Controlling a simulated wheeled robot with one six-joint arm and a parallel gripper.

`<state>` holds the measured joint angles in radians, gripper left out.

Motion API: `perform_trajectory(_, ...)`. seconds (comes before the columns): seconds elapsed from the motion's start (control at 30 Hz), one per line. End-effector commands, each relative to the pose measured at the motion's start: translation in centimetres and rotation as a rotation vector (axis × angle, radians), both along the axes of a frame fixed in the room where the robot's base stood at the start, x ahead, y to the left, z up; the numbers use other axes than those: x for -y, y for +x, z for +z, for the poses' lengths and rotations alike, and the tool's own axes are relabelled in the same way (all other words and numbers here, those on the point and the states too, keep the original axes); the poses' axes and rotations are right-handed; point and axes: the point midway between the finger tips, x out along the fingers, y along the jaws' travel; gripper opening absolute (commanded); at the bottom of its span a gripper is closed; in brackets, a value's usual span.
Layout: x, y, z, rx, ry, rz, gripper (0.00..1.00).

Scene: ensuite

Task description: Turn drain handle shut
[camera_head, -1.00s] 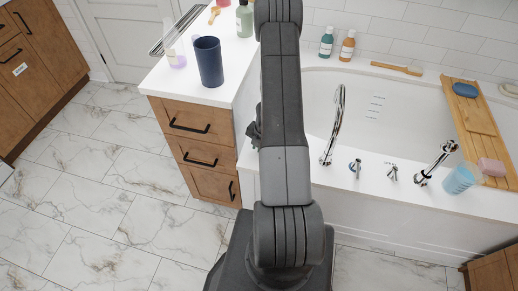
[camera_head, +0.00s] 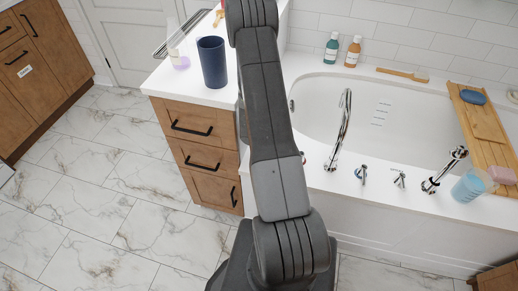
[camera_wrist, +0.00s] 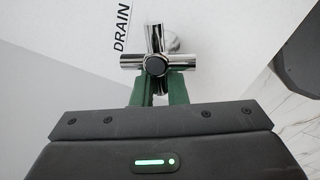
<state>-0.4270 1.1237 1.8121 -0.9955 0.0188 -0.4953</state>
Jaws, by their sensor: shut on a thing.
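The drain handle (camera_wrist: 158,57) is a chrome cross-shaped knob with a dark round centre, in the upper middle of the wrist view. A black-on-white DRAIN label (camera_wrist: 124,33) lies beside it on the left. My gripper (camera_wrist: 159,82) has its green fingers closed on the handle's near arm, which is mostly hidden between them. The handle's side arms stick out left and right past the fingers, and another points away. In the head view my arm crosses the middle of the picture and my gripper cannot be seen.
In the head view the bathtub (camera_head: 345,215) has a tall chrome spout (camera_head: 343,125), small chrome handles and a hand shower (camera_head: 444,170) on its rim. A blue cup (camera_head: 468,186) stands at right. A wooden vanity with a dark cup (camera_head: 212,62) stands left; marble floor is clear.

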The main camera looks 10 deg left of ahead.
Motion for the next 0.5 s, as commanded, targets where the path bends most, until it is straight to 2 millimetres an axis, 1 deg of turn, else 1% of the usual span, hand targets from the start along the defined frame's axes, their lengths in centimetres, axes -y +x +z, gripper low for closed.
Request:
perform_trajectory(0.2, -0.06, 0.23, -0.01, 0.000, -0.001, -0.089, 0.00)
perform_trajectory(0.5, -0.10, 0.33, 0.02, 0.001, 0.001, -0.130, 0.00)
